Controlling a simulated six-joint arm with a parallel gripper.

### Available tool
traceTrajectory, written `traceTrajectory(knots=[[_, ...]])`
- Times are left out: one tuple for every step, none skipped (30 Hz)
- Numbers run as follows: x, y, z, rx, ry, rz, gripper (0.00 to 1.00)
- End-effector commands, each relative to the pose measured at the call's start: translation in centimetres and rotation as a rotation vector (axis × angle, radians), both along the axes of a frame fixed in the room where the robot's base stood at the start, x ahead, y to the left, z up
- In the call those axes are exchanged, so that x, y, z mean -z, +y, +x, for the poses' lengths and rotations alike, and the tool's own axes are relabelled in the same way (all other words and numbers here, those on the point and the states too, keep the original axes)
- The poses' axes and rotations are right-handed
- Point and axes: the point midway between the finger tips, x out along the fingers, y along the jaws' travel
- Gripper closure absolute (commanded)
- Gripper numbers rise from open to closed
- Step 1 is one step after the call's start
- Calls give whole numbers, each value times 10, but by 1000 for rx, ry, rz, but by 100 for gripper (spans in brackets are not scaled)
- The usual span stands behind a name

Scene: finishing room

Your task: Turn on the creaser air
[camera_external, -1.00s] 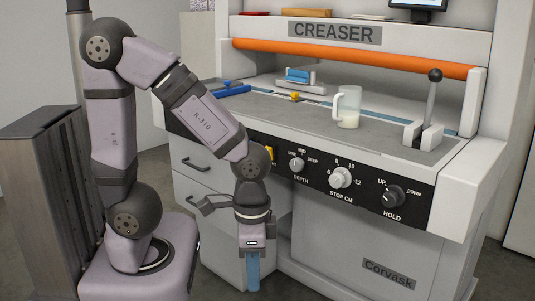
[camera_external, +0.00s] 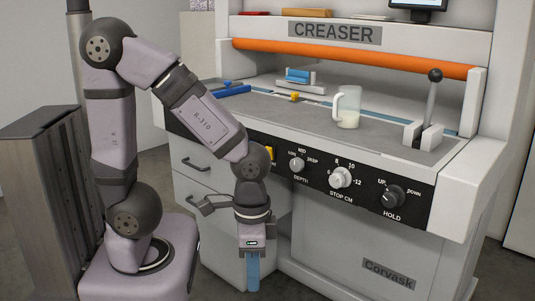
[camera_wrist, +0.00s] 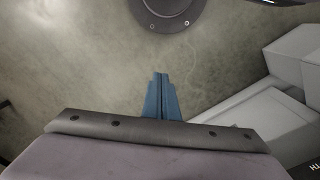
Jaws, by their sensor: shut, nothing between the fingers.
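The creaser (camera_external: 335,34) is a large white machine with an orange bar across its front. Its black front panel carries a depth knob (camera_external: 297,164), a stop cm knob (camera_external: 340,177) and a hold knob (camera_external: 393,196). A yellow control (camera_external: 271,153) shows at the panel's left, partly hidden behind my arm, and its label cannot be read. No control marked air can be made out. My gripper (camera_external: 253,274) has blue fingers, shut and empty, pointing down in front of the drawers, below the panel. In the wrist view the fingers (camera_wrist: 161,98) are together above the floor.
A lever with a black ball (camera_external: 434,76) rises at the right. Drawer handles (camera_external: 196,164) stick out near my arm. Floor is free below my gripper.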

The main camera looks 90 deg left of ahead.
Motion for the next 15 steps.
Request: traceTrajectory(knots=[[0, 0, 0, 0, 0, 0, 100], [0, 0, 0, 0, -1, 0, 100], [1, 1, 1, 0, -3, 1, 100], [1, 2, 2, -1, -6, 2, 100], [2, 4, 3, -1, -10, 4, 100], [4, 7, 5, -1, -19, 8, 100], [5, 10, 8, -1, -28, 11, 100], [7, 14, 11, -1, -39, 16, 100], [10, 20, 16, 0, -57, 23, 100], [12, 25, 20, 1, -73, 30, 100], [14, 32, 25, 2, -92, 39, 100], [18, 42, 32, 5, -119, 53, 100], [20, 50, 38, 7, -142, 65, 100], [23, 60, 44, 11, -166, 79, 100], [27, 73, 51, 16, -199, 100, 100]])
